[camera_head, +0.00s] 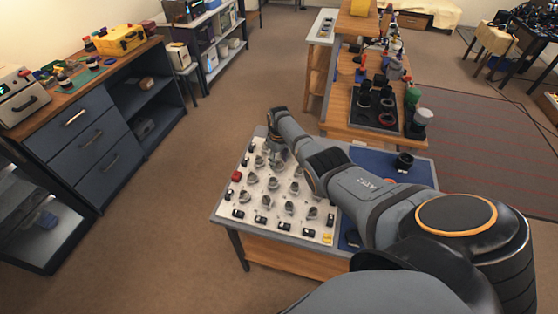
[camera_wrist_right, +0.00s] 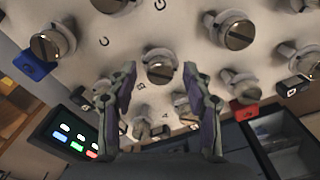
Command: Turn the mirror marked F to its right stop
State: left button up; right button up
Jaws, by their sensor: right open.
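A white board (camera_head: 262,207) with rows of round grey mirror mounts stands on a small wooden table in the head view. My right arm reaches over the board, and its gripper (camera_wrist_right: 160,85) is open near the far edge. In the right wrist view one round slotted mount (camera_wrist_right: 160,72) sits between the two fingertips, with a gap on each side. Other mounts show around it, one at upper left (camera_wrist_right: 48,44) and one at upper right (camera_wrist_right: 236,34). Small letters are printed on the board, but I cannot read an F. My left gripper is not in view.
A red button (camera_head: 237,176) and a yellow block (camera_head: 327,238) sit at the board's edges. A blue mat (camera_head: 372,160) with a black ring part (camera_head: 404,161) lies to its right. A dark cabinet (camera_head: 85,135) stands at left, with open floor between.

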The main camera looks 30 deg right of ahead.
aim_at(279, 162)
notch_tip(279, 162, up, 12)
dwell(0.4)
dwell(0.4)
